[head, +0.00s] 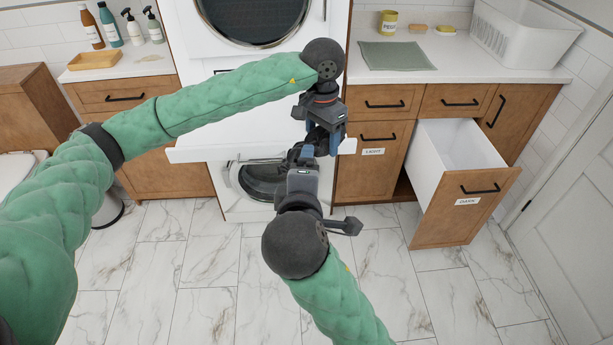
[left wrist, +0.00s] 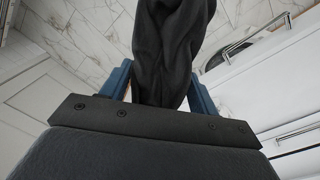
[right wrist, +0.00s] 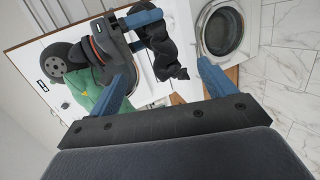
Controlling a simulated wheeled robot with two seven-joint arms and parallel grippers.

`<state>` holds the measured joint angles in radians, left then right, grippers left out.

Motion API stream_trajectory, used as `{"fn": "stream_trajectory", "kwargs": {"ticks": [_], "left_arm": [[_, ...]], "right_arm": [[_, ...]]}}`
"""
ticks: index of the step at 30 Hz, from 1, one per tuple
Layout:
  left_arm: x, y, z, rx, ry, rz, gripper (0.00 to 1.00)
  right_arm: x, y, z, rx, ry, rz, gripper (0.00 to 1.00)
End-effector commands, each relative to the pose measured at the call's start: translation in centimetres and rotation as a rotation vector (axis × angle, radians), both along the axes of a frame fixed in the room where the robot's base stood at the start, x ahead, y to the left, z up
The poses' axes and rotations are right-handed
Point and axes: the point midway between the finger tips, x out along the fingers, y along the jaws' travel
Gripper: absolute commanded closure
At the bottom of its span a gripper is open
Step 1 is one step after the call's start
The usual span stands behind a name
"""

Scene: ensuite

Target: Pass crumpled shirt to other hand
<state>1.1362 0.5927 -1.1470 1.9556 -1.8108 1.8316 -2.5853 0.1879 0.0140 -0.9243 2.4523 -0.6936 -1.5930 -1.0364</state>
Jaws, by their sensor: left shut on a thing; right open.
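The crumpled shirt is a dark grey, folded bundle. In the left wrist view the shirt (left wrist: 165,45) is pinched between the blue fingers of my left gripper (left wrist: 162,75) and extends away from them. In the head view my left gripper (head: 326,138) points down at the centre, and the shirt is hard to tell from the dark grippers. My right gripper (head: 302,156) is close below it, pointing up toward it. In the right wrist view the shirt (right wrist: 163,50) hangs from the left gripper, ahead of the open right fingers (right wrist: 165,72); I cannot tell whether they touch it.
An open drawer labelled DARK (head: 455,150) juts out at the right, beside a closed LIGHT drawer (head: 360,182). A white pull-out shelf (head: 215,154) and a front-loading machine (head: 262,182) are behind the grippers. A white basket (head: 520,35) stands on the right counter.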

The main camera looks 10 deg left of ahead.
Motion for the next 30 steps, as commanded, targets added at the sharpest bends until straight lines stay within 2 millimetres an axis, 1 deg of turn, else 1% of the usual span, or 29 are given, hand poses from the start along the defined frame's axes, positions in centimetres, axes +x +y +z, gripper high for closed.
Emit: {"fn": "stream_trajectory", "kwargs": {"ticks": [5, 8, 11, 24, 30], "left_arm": [[0.0, 0.0, 0.0, 0.000, 0.000, 0.000, 0.66], [0.0, 0.0, 0.0, 0.000, 0.000, 0.000, 0.66], [0.0, 0.0, 0.0, 0.000, 0.000, 0.000, 0.66], [0.0, 0.0, 0.0, 0.000, 0.000, 0.000, 0.66], [0.0, 0.0, 0.0, 0.000, 0.000, 0.000, 0.66]], "right_arm": [[0.2, 0.0, -0.1, -0.058, -0.004, 0.022, 0.17], [0.7, 0.1, -0.3, -0.065, -0.004, 0.023, 0.17], [1.8, 0.2, -0.7, -0.065, -0.003, 0.023, 0.17], [8.2, 0.6, -3.0, -0.062, -0.002, 0.025, 0.17], [10.3, 0.8, -3.8, -0.062, -0.002, 0.025, 0.17]]}}
